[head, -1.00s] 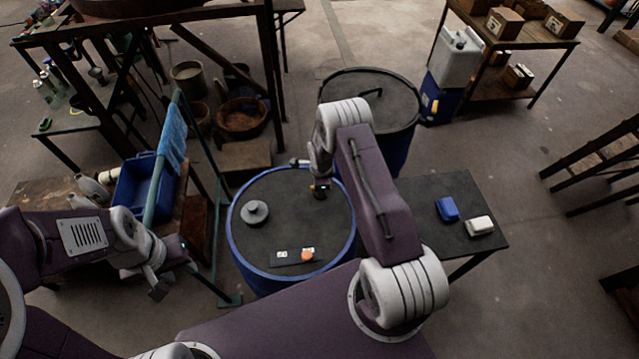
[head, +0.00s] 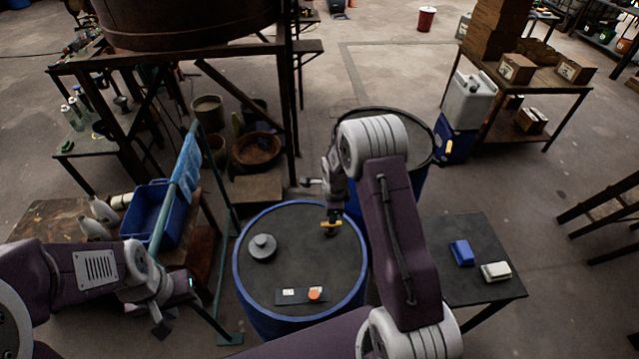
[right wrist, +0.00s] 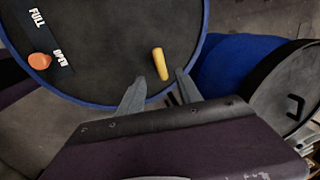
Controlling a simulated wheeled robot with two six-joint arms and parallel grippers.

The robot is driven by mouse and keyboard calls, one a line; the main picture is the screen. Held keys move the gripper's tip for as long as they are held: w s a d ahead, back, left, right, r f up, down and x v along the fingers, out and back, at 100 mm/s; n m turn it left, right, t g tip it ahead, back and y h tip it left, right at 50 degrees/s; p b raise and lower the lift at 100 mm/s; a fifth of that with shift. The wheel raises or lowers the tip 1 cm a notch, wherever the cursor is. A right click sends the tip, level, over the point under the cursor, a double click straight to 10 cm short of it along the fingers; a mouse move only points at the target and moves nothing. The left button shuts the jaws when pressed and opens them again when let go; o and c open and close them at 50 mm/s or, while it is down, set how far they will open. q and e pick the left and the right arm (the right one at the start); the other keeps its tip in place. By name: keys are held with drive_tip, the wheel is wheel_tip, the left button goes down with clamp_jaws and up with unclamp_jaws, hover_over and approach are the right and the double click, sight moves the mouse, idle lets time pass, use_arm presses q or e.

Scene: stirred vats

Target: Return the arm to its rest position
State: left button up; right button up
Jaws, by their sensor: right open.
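My right arm reaches over the blue-rimmed vat (head: 240,285).
The lid carries a grey knob (head: 262,247) and a label plate with an orange button (head: 315,293). A second dark-lidded drum (right wrist: 285,88) stands close behind. A small table (head: 455,220) is at the right, a green frame (head: 208,190) with a blue cloth at the left.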

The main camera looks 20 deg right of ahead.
drive_tip(key=shift+f, duration=0.1)
drive_tip(key=s+a+r+n+t+b, duration=0.2)
drive_tip(key=a+r+n+b, duration=0.15)
drive_tip(key=r, duration=0.75)
drive_tip(key=s+a+f+n+g, duration=0.1)
drive_tip(key=s+n, duration=0.7)
drive_tip(key=s, duration=0.1)
drive_tip(key=s+a+f+n+g, duration=0.1)
drive_tip(key=s+a+n+g, duration=0.1)
drive_tip(key=s+n, duration=0.7)
drive_tip(key=shift+s+y, duration=0.4)
drive_tip(key=shift+s, duration=0.3)
drive_tip(key=shift+w+d, duration=0.1)
